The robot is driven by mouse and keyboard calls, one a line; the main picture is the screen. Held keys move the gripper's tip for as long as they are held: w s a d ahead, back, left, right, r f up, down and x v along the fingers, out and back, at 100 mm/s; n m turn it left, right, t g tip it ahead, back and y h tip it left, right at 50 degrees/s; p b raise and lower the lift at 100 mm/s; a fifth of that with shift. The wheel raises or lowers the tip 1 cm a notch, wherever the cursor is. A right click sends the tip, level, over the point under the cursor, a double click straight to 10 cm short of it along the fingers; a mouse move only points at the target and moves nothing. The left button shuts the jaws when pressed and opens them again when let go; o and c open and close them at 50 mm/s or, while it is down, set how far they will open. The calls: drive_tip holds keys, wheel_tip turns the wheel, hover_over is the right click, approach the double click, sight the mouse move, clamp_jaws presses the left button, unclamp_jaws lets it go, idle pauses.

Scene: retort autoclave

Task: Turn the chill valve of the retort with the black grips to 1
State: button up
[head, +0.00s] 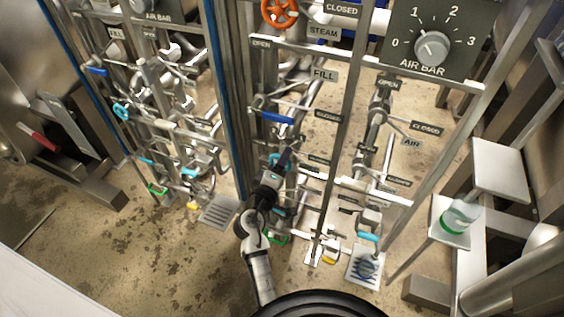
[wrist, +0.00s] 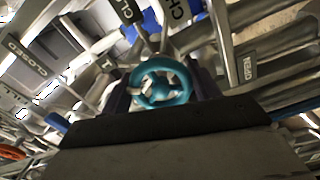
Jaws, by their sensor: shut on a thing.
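A teal handwheel (wrist: 163,82) fills the middle of the wrist view, with its spokes and hub visible. My gripper (wrist: 160,92) has one dark finger on each side of the wheel and is shut on it. In the head view my gripper (head: 281,160) reaches into the middle pipe rack, and the wheel there is mostly hidden by it. A small plate with a "1" (wrist: 105,63) is left of the wheel. Black grips cannot be made out.
Pipes and labelled plates crowd both sides of my gripper. A blue lever (head: 278,118) is just above it. An orange handwheel (head: 280,12) is higher up. A similar rack with another teal handwheel (head: 121,111) stands left. A red-gripped lever (head: 44,142) is far left.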

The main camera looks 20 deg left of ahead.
idle(0.3)
drive_tip(key=o, duration=1)
drive_tip(key=shift+c, duration=0.2)
drive_tip(key=shift+s, duration=0.2)
